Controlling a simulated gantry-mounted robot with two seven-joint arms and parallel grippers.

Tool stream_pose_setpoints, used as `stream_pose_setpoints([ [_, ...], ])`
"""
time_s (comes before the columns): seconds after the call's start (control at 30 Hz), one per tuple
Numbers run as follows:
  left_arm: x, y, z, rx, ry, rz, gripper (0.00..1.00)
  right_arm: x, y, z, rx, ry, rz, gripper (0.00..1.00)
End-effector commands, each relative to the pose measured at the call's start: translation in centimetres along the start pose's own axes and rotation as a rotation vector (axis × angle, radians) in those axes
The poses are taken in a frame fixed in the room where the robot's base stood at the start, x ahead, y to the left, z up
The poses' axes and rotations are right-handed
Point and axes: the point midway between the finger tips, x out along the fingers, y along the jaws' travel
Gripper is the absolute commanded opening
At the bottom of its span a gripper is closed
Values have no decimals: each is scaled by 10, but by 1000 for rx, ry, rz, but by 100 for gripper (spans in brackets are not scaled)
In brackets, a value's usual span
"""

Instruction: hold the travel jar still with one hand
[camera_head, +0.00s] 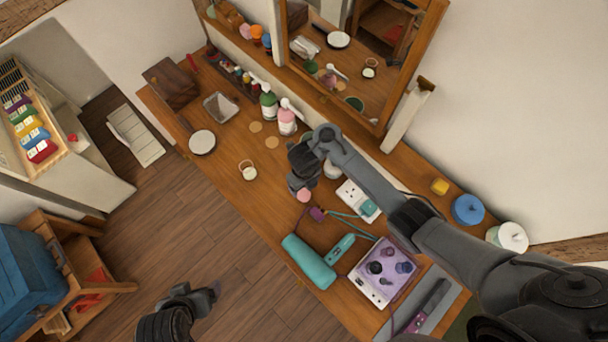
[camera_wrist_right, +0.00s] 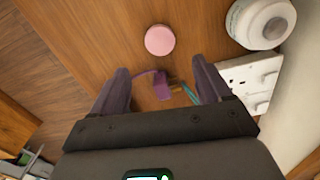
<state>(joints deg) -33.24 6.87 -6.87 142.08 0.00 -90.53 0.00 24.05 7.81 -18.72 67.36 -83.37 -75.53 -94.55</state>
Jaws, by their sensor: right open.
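A small pink round thing (camera_head: 304,195), perhaps the travel jar's lid, is on the wooden counter (camera_head: 235,185). It shows as a pink disc (camera_wrist_right: 159,40) in the right wrist view, just beyond the fingertips; its sides are hidden. I cannot tell for certain which thing is the travel jar. A white round jar (camera_head: 332,170) stands close by and shows at upper right in the wrist view (camera_wrist_right: 262,22). My right gripper (camera_head: 299,181) is open and empty above the counter, its fingers apart (camera_wrist_right: 160,68). My left gripper (camera_head: 203,299) is over the floor, away from the counter.
A purple tag (camera_head: 317,214) on a teal cord, a white socket strip (camera_head: 356,198), a teal cylinder (camera_head: 308,262) and a lilac tray (camera_head: 364,266) lie nearby. Pump bottles (camera_head: 287,122) stand near the mirror (camera_head: 345,60). Counter left of the pink thing is fairly clear.

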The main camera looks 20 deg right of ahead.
Motion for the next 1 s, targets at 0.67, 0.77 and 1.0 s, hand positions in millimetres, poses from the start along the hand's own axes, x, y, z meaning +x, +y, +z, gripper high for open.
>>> stream_pose_setpoints([
  [0.67,-28,-1,-9,0,1,0,91,-27,19,-13,458,-94,35,77],
  [0.77,-28,-1,-9,0,1,0,91,-36,26,-28,849,-151,80,77],
  [1.0,-28,-1,-9,0,1,0,91,-89,9,-94,1960,-203,256,77],
])
